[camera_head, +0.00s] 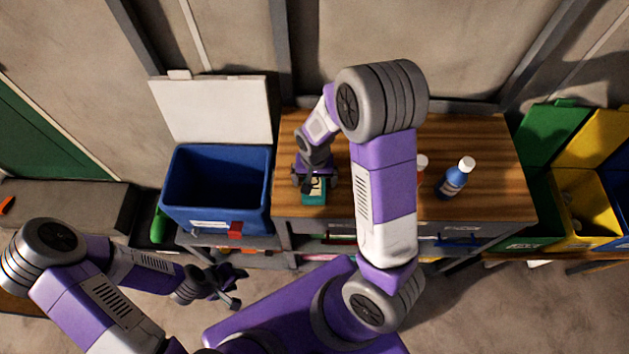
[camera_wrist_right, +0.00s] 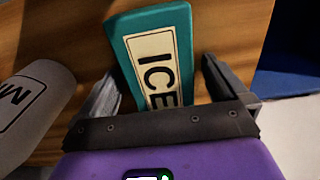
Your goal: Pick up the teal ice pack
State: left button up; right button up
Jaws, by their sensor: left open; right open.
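The teal ice pack (camera_head: 313,197) lies on the wooden worktop near its front left edge. In the right wrist view the ice pack (camera_wrist_right: 133,22) shows a cream label reading ICE. My right gripper (camera_head: 314,184) is over the pack in the head view, partly covering it. In the right wrist view its open fingers (camera_wrist_right: 165,85) stand on either side of the pack, with a visible gap at the right finger. Whether either finger touches the pack is unclear. My left gripper (camera_head: 232,287) is open and empty, low in front of the blue bin.
An open blue bin (camera_head: 217,187) stands left of the worktop (camera_head: 470,130). A blue bottle with a white cap (camera_head: 455,180) stands at the right; another bottle is mostly behind my right arm. A white labelled object (camera_wrist_right: 35,105) is close left of the right gripper in its wrist view.

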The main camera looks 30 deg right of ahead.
jog(key=c, duration=1.4)
